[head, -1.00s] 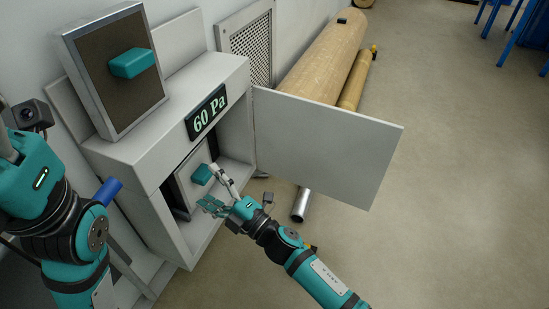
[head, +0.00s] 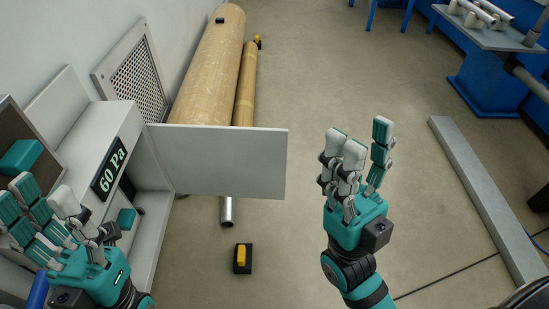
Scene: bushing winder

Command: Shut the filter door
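The filter door (head: 230,165) is a flat light-grey panel. It stands open, sticking out to the right from the far side of the grey filter cabinet (head: 150,175). A teal handle (head: 126,218) shows inside the cabinet opening. The display (head: 109,168) on the cabinet reads 60 Pa. My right gripper (head: 357,155) is raised to the right of the door, fingers spread upward, open and empty, apart from the door. My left gripper (head: 45,215) is in front of the cabinet at the lower left, fingers spread, open; it covers part of the cabinet.
A framed filter with a teal handle (head: 22,157) sits on the cabinet top at the left edge. Large tan rolls (head: 210,65) lie behind the door. A yellow-black object (head: 242,258) and a metal tube (head: 226,210) are on the floor. A grey beam (head: 485,195) lies right.

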